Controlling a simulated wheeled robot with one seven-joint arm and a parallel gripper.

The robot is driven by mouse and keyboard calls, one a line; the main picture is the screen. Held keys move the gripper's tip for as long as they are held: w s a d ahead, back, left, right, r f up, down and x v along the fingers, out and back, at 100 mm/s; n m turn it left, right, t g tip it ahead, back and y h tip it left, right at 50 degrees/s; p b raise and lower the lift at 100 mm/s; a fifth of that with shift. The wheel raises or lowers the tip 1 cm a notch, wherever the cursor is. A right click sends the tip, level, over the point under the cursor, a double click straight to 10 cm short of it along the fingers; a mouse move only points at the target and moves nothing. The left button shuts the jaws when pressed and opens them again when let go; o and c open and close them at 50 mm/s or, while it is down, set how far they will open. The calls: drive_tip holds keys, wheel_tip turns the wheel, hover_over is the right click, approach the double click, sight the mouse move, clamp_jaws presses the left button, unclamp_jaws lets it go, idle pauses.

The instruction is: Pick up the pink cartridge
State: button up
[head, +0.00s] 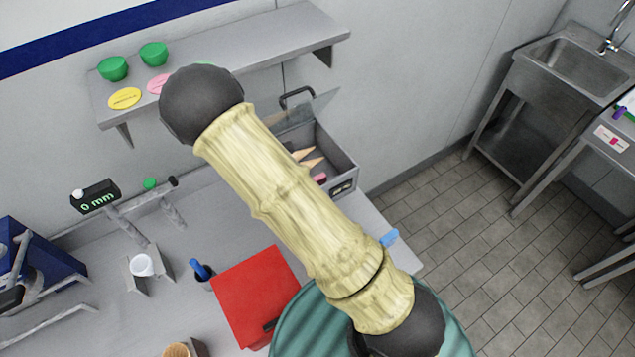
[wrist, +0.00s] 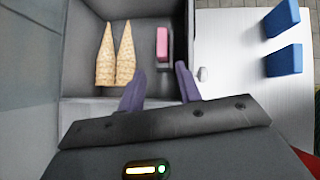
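The pink cartridge (wrist: 162,44) is in the grey metal box (wrist: 78,30), near its right wall in the wrist view, beside a dark upright part. In the head view a small pink patch (head: 320,178) shows in the box (head: 343,168). Two tan cones (wrist: 115,52) lie to its left in the box. My gripper (wrist: 160,82) has two purple fingers, spread apart with nothing between them. In the wrist picture the fingertips are just below the cartridge, with a gap to it. My arm hides the gripper in the head view.
Two blue blocks (wrist: 283,58) stand on the pale table right of the box. A clear lid (head: 313,108) stands raised behind the box. A shelf (head: 225,55) with green bowls is above.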

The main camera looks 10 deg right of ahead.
drive_tip(key=p+x, duration=0.1)
drive_tip(key=x, duration=0.5)
drive_tip(key=shift+d+f, duration=0.15)
drive_tip(key=shift+f, duration=0.05)
drive_tip(key=shift+d+p, duration=0.1)
drive_tip(key=shift+p, duration=0.25)
drive_tip(key=shift+w+d+f+p, duration=0.2)
drive_tip(key=shift+d+f+p, duration=0.2)
drive_tip(key=shift+d+p, duration=0.15)
drive_tip(key=shift+p+x, duration=0.7)
drive_tip(key=shift+x, duration=1.2)
drive_tip(key=shift+r, duration=0.1)
drive_tip(key=shift+c, duration=0.2)
clamp_jaws()
